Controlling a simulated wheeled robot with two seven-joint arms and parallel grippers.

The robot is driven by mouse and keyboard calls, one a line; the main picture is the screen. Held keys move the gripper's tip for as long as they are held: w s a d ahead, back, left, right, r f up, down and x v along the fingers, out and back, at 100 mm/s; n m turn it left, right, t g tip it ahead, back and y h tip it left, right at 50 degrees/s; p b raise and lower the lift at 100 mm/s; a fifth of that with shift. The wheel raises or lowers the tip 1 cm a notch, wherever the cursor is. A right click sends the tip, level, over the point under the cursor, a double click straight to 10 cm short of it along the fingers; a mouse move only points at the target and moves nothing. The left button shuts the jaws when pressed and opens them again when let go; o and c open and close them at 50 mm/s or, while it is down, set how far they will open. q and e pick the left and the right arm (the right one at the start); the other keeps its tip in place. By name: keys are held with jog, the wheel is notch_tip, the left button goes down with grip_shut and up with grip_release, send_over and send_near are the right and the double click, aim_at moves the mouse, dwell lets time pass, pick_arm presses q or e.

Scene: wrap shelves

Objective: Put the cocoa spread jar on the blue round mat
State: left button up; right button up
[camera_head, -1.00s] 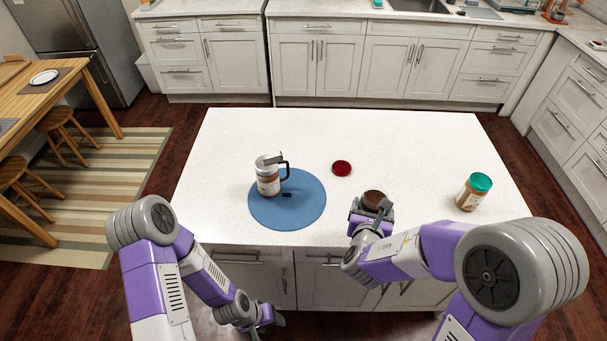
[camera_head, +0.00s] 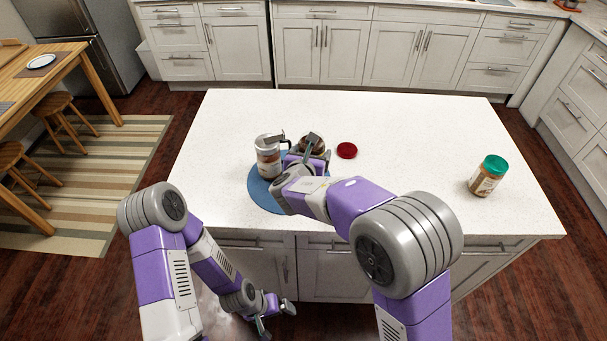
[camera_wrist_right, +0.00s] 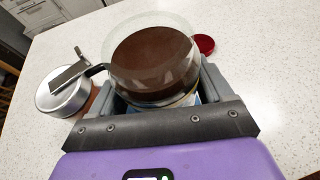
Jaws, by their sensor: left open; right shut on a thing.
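The cocoa spread jar (camera_head: 309,143), open-topped with dark brown spread inside, is held in my right gripper (camera_head: 314,157). In the right wrist view the jar (camera_wrist_right: 155,55) is upright between the two fingers. The blue round mat (camera_head: 262,196) lies on the white island, partly covered by my right arm. The jar appears at the mat's far right side; its base is hidden, so I cannot tell whether it touches. My left gripper (camera_head: 272,316) is open and empty, low in front of the island.
A lidded canister with a dark handle (camera_head: 268,158) stands on the mat, close left of the jar. A red lid (camera_head: 347,150) lies right of the jar. A green-capped jar (camera_head: 488,176) stands at the right. The island (camera_head: 410,130) is clear between them.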

notch_tip(320, 180, down, 6)
jog(key=shift+w+f+b, duration=0.1)
jog(key=shift+f+b, duration=0.15)
jog(key=shift+b, duration=0.65)
jog(key=shift+r, duration=0.1)
jog(key=o, duration=1.6)
jog(key=shift+f, duration=0.25)
